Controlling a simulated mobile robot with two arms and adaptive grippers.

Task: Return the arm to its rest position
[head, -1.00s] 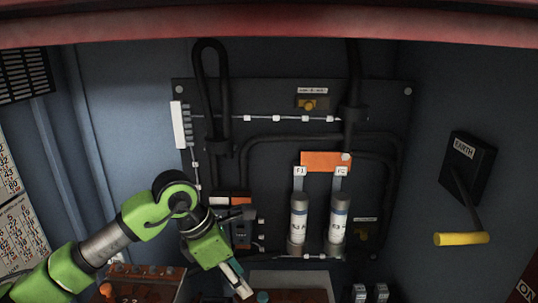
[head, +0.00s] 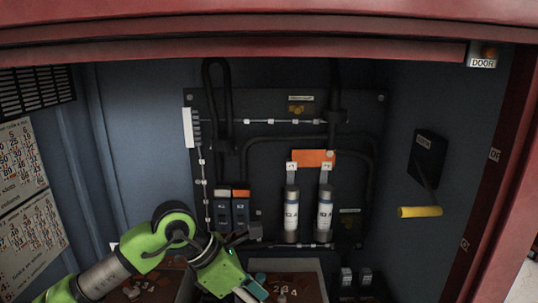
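My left arm is green and grey and comes in from the lower left in the head view. Its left gripper (head: 251,291) is low in front of the panel, pointing down and right, near the bottom edge of the view. A teal pad and a pale finger part show at its end. I cannot tell how far apart the fingers are, and I see nothing clearly held. My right arm and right gripper are not in view.
Behind stands a dark panel (head: 276,188) with two fuse cylinders (head: 291,214) under an orange block (head: 314,158). A yellow lever handle (head: 420,212) juts from the right wall. Brown-bottomed trays (head: 287,290) lie below. A red frame (head: 260,34) crosses the top.

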